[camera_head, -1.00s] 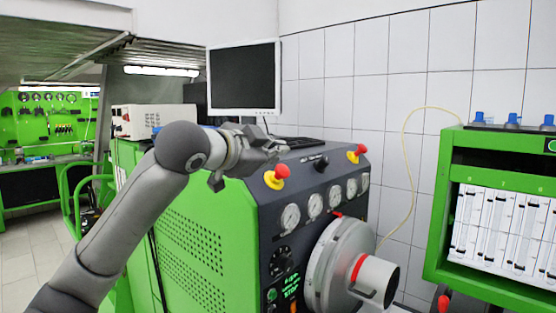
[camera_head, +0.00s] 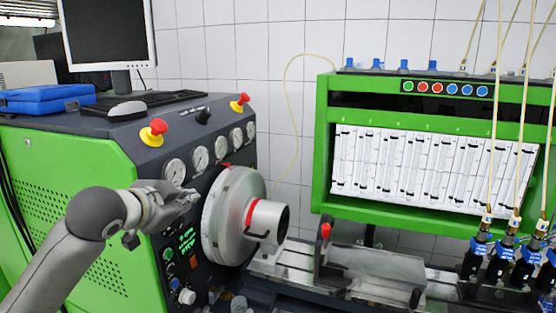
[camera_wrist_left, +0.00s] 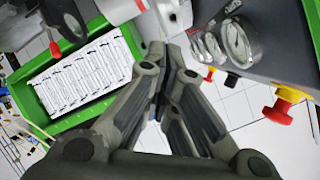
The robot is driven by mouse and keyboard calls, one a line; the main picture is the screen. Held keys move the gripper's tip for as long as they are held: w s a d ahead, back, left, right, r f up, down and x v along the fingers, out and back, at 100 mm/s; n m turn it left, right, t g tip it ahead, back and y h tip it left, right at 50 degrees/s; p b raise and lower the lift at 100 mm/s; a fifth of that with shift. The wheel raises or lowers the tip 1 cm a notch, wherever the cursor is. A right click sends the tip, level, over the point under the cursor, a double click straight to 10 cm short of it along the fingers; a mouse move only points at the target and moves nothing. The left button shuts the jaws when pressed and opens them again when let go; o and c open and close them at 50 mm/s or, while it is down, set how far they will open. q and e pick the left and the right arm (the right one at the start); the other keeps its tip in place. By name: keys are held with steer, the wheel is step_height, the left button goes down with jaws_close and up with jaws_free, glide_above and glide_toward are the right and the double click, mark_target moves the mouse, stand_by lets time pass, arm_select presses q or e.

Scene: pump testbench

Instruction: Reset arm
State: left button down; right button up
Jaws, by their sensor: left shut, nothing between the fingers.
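My left gripper (camera_head: 190,198) reaches in from the left in the head view, in front of the green and dark grey test bench (camera_head: 75,195). It is shut and empty, its fingertips close together. In the wrist view the two closed fingers (camera_wrist_left: 168,50) point away from the camera. The fingertips overlap the bench's front panel in the head view, left of the round silver drive housing (camera_head: 222,215); I cannot tell the gap. My right gripper is out of view.
Two red emergency buttons on yellow bases (camera_head: 153,132) (camera_head: 240,103) and several gauges (camera_head: 200,160) line the bench. A monitor (camera_head: 108,35) and blue case (camera_head: 45,98) are on top. A green-framed flow-tube cabinet (camera_head: 322,140) stands right, with hoses and injectors (camera_head: 475,258) beside it.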

arm_select(q)
steer(key=s+d+f+n+g, duration=0.2)
steer(key=s+f, duration=0.4)
steer(key=f, duration=0.6)
steer(key=s+d+f+n+g, duration=0.15)
steer(key=s+f, duration=0.45)
steer(key=f, duration=0.7)
steer(key=s+a+f+n+g+y, duration=0.1)
steer(key=s+a+f+n+g, duration=0.15)
steer(key=s+f, duration=0.7)
steer(key=s+a+f+n+g+y, duration=0.1)
steer(key=s+f+n+g+y, duration=0.2)
steer(key=s, duration=1.2)
step_height(320, 180, down, 33)
steer(key=s+g+h+b, duration=0.1)
steer(key=s+g+b, duration=0.1)
steer(key=b, duration=0.3)
steer(key=s+a+f+b, duration=0.1)
steer(key=s+f+b, duration=0.1)
steer(key=s+f, duration=0.6)
steer(key=s+a+f+b, duration=0.2)
steer(key=s+f, duration=0.7)
steer(key=f, duration=0.3)
steer(key=shift+a+m+g, duration=0.3)
steer(key=shift+m+g, duration=0.1)
